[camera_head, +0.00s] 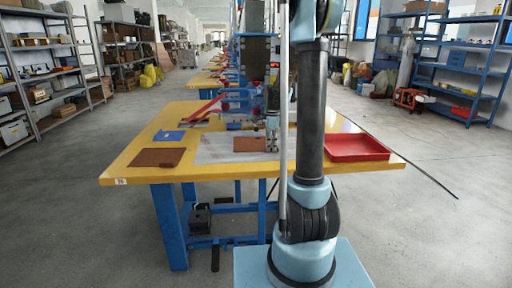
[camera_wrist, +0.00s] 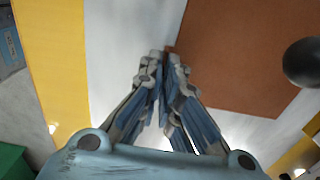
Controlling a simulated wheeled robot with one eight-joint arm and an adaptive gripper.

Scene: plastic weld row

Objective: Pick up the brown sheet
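A brown sheet (camera_head: 250,144) lies flat on a pale sheet in the middle of the yellow table. It shows large in the wrist view (camera_wrist: 240,55), to the right of my fingertips. My gripper (camera_head: 272,146) points down at the right end of this sheet. In the wrist view its fingertips (camera_wrist: 164,57) are close together beside the sheet's corner. I see nothing clearly held between them, and whether they touch the sheet is unclear. Another, darker brown sheet (camera_head: 158,157) lies at the table's left front.
A red tray (camera_head: 357,148) stands at the table's right. A blue sheet (camera_head: 169,136) lies at the left, with red parts (camera_head: 205,107) behind. A dark machine (camera_head: 256,65) stands behind the middle.

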